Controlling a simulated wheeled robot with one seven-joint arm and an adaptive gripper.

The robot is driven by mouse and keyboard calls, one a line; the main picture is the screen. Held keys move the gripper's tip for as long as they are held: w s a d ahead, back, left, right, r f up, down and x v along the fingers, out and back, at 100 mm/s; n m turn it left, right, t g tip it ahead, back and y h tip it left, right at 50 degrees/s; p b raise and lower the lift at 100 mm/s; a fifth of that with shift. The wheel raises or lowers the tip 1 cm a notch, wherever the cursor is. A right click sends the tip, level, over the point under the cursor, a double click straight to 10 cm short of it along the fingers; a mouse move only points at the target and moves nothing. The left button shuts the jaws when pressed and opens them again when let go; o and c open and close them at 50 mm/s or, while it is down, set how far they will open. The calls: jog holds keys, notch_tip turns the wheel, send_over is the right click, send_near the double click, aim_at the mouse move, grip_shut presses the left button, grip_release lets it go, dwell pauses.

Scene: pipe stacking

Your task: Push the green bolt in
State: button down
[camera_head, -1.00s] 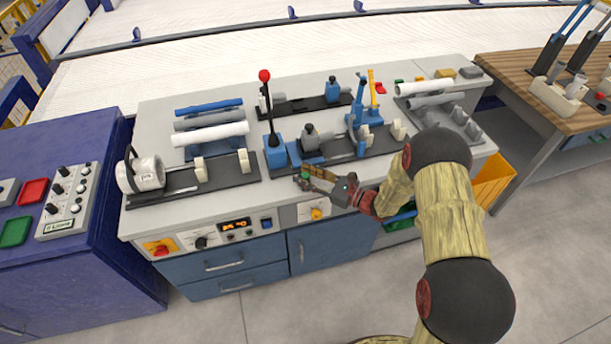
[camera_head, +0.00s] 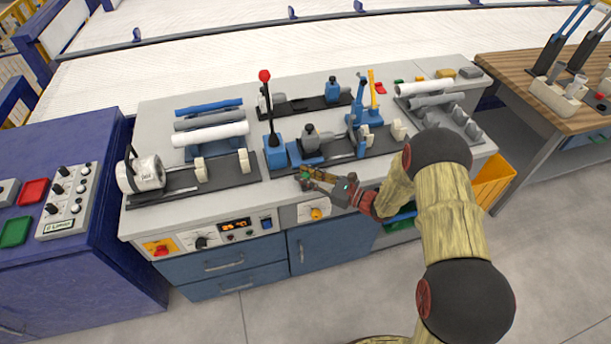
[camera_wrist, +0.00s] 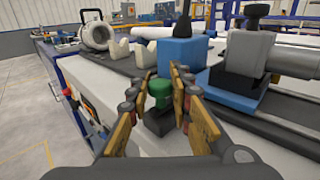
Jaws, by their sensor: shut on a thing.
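The green bolt (camera_wrist: 159,94) stands upright on a dark base (camera_wrist: 158,122) in the wrist view, between my fingers. My gripper (camera_wrist: 158,98) is shut on it, one finger on each side of the green head. In the head view my gripper (camera_head: 306,178) is at the front edge of the grey workbench (camera_head: 330,197), by the front of the middle fixture. The fingers mostly hide the bolt there.
A blue block with a lever and red knob (camera_head: 275,152) stands just behind and left of my gripper. A blue-and-grey clamp (camera_wrist: 245,70) is close on the right in the wrist view. White pipe (camera_head: 210,134) lies on a rack. Bench space left of the bolt looks clear.

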jog(key=w, duration=0.2)
jog(key=shift+w+a+f, duration=0.1)
jog(key=shift+w+a, duration=0.3)
jog(key=shift+r, duration=0.2)
jog(key=c, duration=1.6)
grip_release()
jog(key=shift+c, duration=0.2)
jog(key=shift+f, duration=0.1)
jog(key=v, duration=1.2)
